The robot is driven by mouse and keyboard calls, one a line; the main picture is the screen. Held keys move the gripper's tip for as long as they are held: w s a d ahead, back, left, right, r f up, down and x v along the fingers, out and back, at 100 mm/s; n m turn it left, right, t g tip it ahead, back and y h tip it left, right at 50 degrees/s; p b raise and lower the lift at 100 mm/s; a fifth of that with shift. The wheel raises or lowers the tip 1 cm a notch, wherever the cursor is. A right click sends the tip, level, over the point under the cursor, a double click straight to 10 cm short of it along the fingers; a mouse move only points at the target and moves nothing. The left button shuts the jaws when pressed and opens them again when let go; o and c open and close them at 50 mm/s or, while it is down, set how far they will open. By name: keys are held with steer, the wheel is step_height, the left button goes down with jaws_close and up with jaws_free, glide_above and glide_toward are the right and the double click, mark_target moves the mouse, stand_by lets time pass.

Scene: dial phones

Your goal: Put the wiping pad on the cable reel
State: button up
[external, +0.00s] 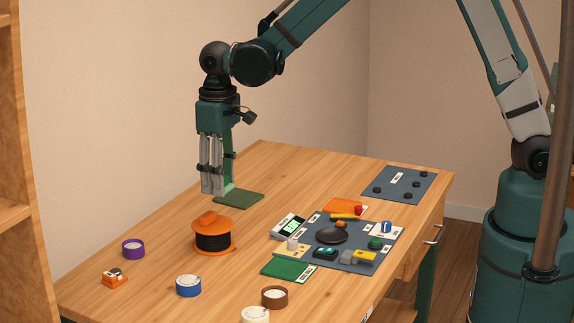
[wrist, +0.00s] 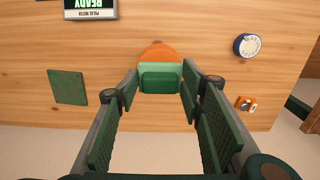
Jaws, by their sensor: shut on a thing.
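The wiping pad (wrist: 162,82), a small block with light and dark green faces, is between my fingertips in the wrist view. My gripper (wrist: 161,84) is shut on it. In the external view my gripper (external: 213,192) points straight down above the table, behind the reel, and its fingers mostly hide the pad. The cable reel (external: 213,243) stands on the wooden table, orange with a black winding and an orange knob on top. In the wrist view the reel's orange top (wrist: 160,52) shows just beyond the pad, which covers its near part.
A flat dark green square (external: 240,197) lies behind the reel. A dark mat (external: 342,238) with several small things lies at right, beside a meter (external: 288,226).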

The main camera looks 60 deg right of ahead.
glide_above(223, 226)
steer(key=shift+f, duration=2.85)
steer(key=shift+f, duration=0.1)
steer(key=shift+f, duration=1.8)
steer(key=shift+f+b, duration=0.2)
steer(key=shift+b, duration=0.15)
steer(key=o, duration=1)
steer(key=shift+c, duration=0.2)
steer(key=shift+r, duration=0.25)
steer(key=shift+r+p, duration=0.45)
steer(key=shift+r, duration=5.5)
